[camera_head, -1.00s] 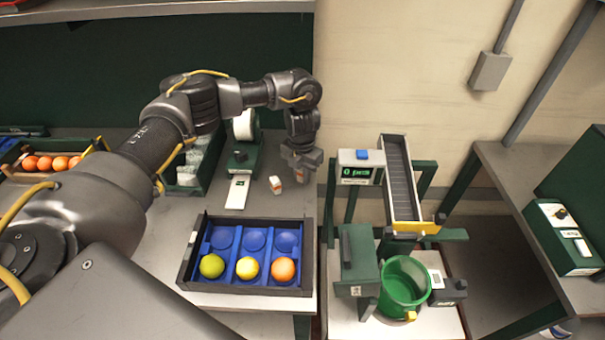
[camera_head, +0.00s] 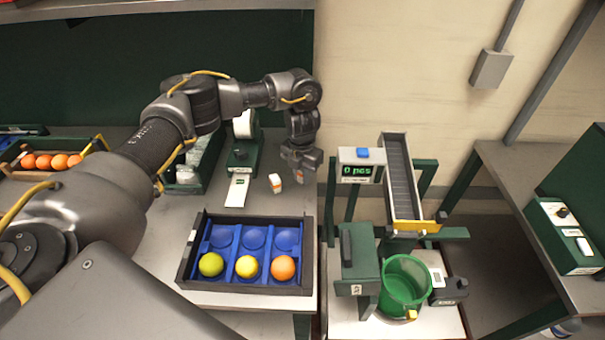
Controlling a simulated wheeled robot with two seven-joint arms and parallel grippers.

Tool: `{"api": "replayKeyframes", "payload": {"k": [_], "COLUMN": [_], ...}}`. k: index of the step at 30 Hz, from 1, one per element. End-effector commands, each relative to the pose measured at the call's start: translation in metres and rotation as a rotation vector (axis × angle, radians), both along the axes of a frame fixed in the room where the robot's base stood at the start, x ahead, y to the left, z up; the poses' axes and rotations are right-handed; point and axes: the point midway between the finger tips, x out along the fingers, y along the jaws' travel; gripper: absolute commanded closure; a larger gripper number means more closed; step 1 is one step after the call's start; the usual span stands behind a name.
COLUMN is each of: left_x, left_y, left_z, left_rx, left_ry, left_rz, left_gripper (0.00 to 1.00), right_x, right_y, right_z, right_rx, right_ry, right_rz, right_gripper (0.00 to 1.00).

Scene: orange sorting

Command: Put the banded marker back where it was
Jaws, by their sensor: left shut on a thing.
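My left gripper (camera_head: 299,173) is above the right edge of the table, behind the tray and pointing down. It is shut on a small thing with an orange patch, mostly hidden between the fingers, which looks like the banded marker. A similar small white block with an orange band (camera_head: 275,183) stands on the table just left of the gripper, apart from it. My right gripper is not in view.
A blue-lined tray (camera_head: 184,262) holds a green, a yellow and an orange fruit in its front row; its back cups are empty. A label printer (camera_head: 243,157) stands behind. A counter (camera_head: 357,172), chute (camera_head: 400,180) and green bucket (camera_head: 405,285) are right. A crate of oranges (camera_head: 20,174) is left.

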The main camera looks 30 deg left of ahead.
Motion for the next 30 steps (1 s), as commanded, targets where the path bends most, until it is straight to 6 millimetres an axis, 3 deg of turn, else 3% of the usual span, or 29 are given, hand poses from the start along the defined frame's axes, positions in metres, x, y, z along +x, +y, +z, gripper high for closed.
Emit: {"api": "replayKeyframes", "payload": {"k": [11,12,17,23,27,30], "left_x": [0.0001,0.0001,0.0001,0.0001,0.0001,0.0001], "left_y": [-0.0002,-0.0002,-0.0001,-0.0001,-0.0001,0.0], "left_z": [-0.0035,-0.0035,-0.0034,-0.0034,-0.0034,-0.0034], "left_rx": [0.0,0.0,0.0,0.0,0.0,0.0], "left_ry": [0.0,0.0,0.0,0.0,0.0,0.0], "left_rz": [0.0,0.0,0.0,0.0,0.0,0.0], "left_gripper": [1.0,0.79,0.58,0.56,0.39,0.38], "right_x": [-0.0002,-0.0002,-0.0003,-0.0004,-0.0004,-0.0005], "right_y": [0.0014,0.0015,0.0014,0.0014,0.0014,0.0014], "right_z": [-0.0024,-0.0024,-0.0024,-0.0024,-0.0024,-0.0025], "right_rx": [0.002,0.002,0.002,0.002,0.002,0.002], "right_ry": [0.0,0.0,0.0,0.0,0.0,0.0], "right_rz": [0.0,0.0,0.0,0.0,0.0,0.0], "right_gripper": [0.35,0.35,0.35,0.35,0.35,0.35]}}
